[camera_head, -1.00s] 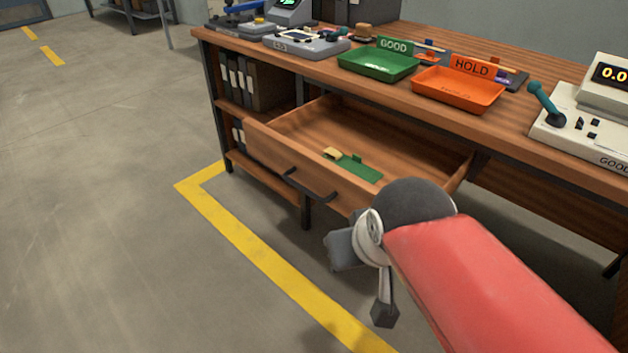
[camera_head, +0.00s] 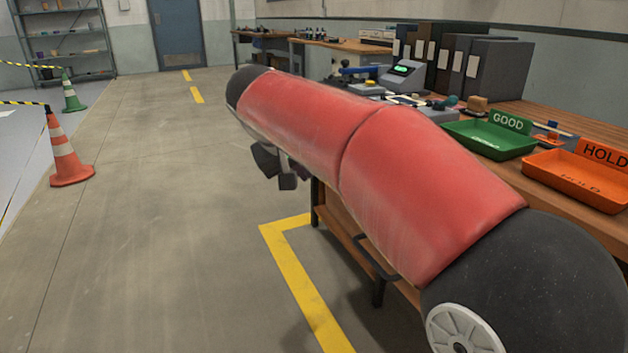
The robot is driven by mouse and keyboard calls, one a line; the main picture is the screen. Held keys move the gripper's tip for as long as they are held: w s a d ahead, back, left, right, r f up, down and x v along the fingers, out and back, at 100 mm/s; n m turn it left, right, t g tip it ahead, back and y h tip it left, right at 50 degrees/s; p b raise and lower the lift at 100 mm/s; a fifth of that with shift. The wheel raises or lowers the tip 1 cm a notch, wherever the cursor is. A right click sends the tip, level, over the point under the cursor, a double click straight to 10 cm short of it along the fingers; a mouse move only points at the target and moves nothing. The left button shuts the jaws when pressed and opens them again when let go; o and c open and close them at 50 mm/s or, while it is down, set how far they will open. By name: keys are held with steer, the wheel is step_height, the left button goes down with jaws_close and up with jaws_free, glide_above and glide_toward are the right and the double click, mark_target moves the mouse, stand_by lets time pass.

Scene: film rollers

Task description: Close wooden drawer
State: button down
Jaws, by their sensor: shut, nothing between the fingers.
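The wooden drawer is mostly hidden behind my red arm. Its dark bar handle (camera_head: 376,259) shows just below the arm, in front of the bench. The inside of the drawer is out of sight, so I cannot tell from this view how far out it stands. My gripper (camera_head: 277,172) hangs under the far end of the arm, left of the handle and apart from it, over open floor. It is shut and empty, and the arm partly hides it.
The bench top holds a green GOOD tray (camera_head: 490,139), an orange HOLD tray (camera_head: 575,180) and several dark binders (camera_head: 497,72). A yellow floor line (camera_head: 305,290) runs in front. A traffic cone (camera_head: 68,150) stands far left; the floor between is clear.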

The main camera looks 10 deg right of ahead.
steer(key=w+d+f+b, duration=0.1)
steer(key=w+d+f, duration=0.4)
steer(key=d+f, duration=0.2)
steer(key=shift+w, duration=0.35)
steer(key=shift+f, duration=0.1)
steer(key=w+d+p, duration=0.3)
steer(key=d, duration=0.7)
steer(key=w+d+p, duration=0.4)
steer(key=d, duration=0.7)
steer(key=shift+d, duration=0.2)
